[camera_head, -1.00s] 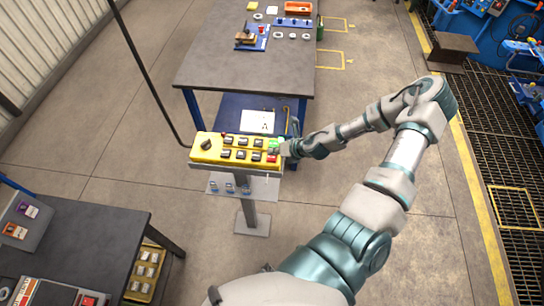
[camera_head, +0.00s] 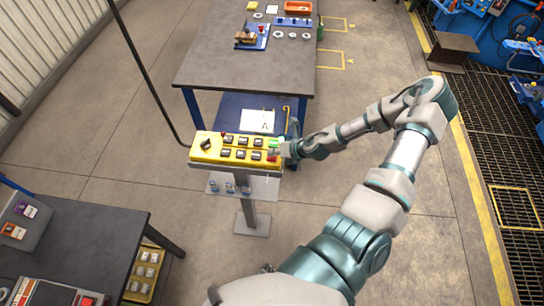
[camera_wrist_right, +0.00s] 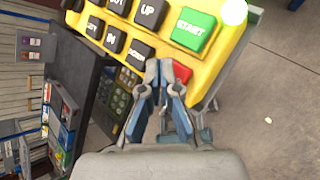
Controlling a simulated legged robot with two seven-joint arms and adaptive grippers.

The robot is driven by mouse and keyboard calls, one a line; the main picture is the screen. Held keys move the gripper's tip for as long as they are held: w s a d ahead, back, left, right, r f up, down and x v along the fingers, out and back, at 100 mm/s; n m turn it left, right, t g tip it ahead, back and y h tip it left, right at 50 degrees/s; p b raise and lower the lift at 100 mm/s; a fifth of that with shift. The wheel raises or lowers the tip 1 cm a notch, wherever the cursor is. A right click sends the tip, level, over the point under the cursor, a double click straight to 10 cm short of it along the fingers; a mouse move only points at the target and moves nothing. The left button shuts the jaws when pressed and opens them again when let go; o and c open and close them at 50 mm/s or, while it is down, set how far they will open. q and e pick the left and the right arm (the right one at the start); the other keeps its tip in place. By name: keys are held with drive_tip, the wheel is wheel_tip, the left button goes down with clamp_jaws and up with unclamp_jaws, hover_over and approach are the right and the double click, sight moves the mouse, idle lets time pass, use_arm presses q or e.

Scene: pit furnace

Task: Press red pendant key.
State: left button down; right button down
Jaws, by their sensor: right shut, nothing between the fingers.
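The yellow pendant (camera_head: 212,157) sits on a post in the middle of the head view, with several dark keys, a green key and a red key. The red key (camera_head: 272,157) is at its lower right corner. In the wrist view the red key (camera_wrist_right: 183,72) shows just right of the fingertips, below the green START key (camera_wrist_right: 192,29), and is partly hidden by a finger. My right gripper (camera_wrist_right: 160,66) is shut and empty, its tips at the pendant's lower edge beside the red key. I cannot tell whether they touch it. My left gripper is not in view.
A grey workbench (camera_head: 220,70) with small parts stands behind the pendant. A dark table (camera_head: 90,225) is at lower left. A cable (camera_head: 145,70) runs down to the pendant's left side. A small shelf (camera_head: 215,186) hangs below it.

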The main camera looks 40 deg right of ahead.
sight(274, 157)
drive_tip(key=shift+f+b, duration=0.45)
drive_tip(key=shift+b, duration=0.05)
idle(0.5)
drive_tip(key=shift+r, duration=0.15)
drive_tip(key=shift+r+p, duration=0.75)
drive_tip(key=shift+r, duration=0.1)
wheel_tip(274, 157, up, 5)
drive_tip(key=p, duration=0.4)
idle(0.5)
